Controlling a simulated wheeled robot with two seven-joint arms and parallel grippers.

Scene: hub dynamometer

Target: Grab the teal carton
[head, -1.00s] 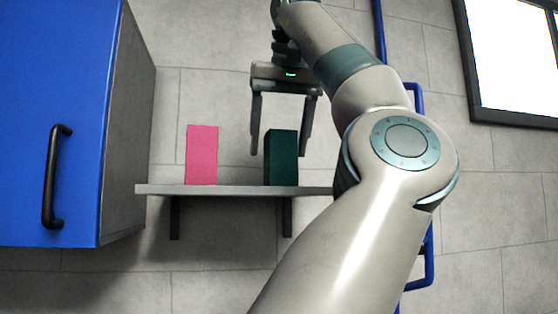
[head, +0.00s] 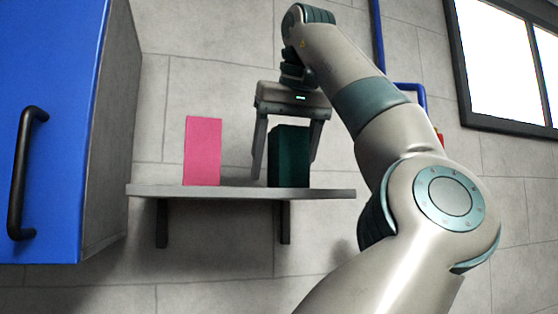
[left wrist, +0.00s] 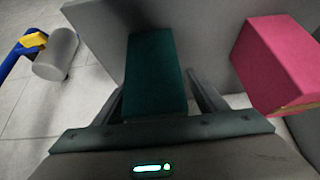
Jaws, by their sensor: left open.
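The teal carton (head: 289,158) stands upright on the right part of a grey wall shelf (head: 230,192). My left gripper (head: 285,166) is over it from above, open, with one finger on each side of the carton. In the left wrist view the carton (left wrist: 154,72) lies between the two open fingers (left wrist: 160,98), and its lower part is hidden from above. I cannot tell whether either finger touches it. My right gripper is not in view.
A pink box (head: 202,152) stands on the shelf to the left of the carton, with a gap between. A blue cabinet (head: 60,110) with a black handle is at the left. A blue pipe (head: 408,97) runs on the wall behind my arm.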

